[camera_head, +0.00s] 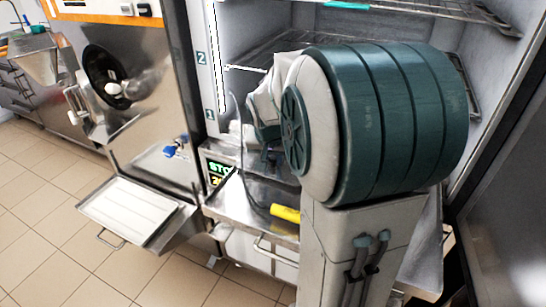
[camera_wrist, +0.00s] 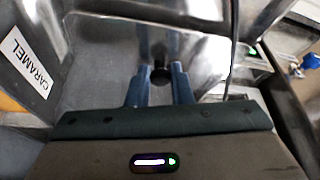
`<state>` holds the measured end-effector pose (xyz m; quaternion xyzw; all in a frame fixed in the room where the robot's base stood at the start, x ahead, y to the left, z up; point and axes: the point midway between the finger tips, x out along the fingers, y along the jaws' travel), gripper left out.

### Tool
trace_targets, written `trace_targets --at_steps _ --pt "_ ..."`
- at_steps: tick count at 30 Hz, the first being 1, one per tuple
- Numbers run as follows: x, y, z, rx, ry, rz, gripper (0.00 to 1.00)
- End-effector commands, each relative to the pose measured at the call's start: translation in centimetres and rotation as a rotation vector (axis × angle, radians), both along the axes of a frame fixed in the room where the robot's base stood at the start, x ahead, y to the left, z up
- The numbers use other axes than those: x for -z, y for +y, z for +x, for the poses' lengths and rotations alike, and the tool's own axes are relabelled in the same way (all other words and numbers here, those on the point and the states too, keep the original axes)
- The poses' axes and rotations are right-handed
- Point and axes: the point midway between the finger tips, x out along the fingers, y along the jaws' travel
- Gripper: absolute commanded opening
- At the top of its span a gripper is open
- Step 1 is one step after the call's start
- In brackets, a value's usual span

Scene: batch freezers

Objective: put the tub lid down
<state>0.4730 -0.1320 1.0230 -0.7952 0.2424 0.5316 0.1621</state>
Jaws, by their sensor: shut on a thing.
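In the wrist view, the two blue fingers of my gripper (camera_wrist: 160,88) are closed around a small black knob (camera_wrist: 160,74). The knob stands against a shiny grey metal surface, which appears to be the tub lid (camera_wrist: 150,42). The lid's full outline is not clear. In the head view, my large green and white arm joint hides most of my gripper and the lid. A white label reading CARAMEL (camera_wrist: 30,62) shows at the left of the wrist view; what it is fixed to is cut off.
A steel ledge (camera_head: 232,198) with a yellow handle (camera_head: 285,213) lies below my arm. Behind is an open cabinet with wire shelves (camera_head: 440,10). A steel machine (camera_head: 140,85) with a white tray (camera_head: 130,208) stands at left. Tiled floor is clear at the lower left.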

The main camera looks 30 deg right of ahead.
Motion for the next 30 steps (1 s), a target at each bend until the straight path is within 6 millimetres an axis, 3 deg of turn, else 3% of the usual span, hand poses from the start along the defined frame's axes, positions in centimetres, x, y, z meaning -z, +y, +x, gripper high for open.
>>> trace_targets --at_steps 2,3,5,6,14,20,23,30 --pt "0.0 0.0 0.0 0.000 0.000 0.000 0.00" --pt "0.0 0.0 0.0 0.000 0.000 0.000 0.23" --pt "0.0 0.0 0.0 0.000 0.000 0.000 0.39" --pt "0.0 0.0 0.0 0.000 0.000 0.000 0.42" --pt "-0.1 0.0 0.0 0.000 0.000 0.000 0.42" --pt "-1.4 0.0 0.0 0.000 0.000 0.000 0.42" --pt "-2.7 0.3 -0.4 -0.001 -0.007 -0.001 0.42" --pt "-7.9 1.6 -2.2 -0.002 -0.007 0.000 0.42"
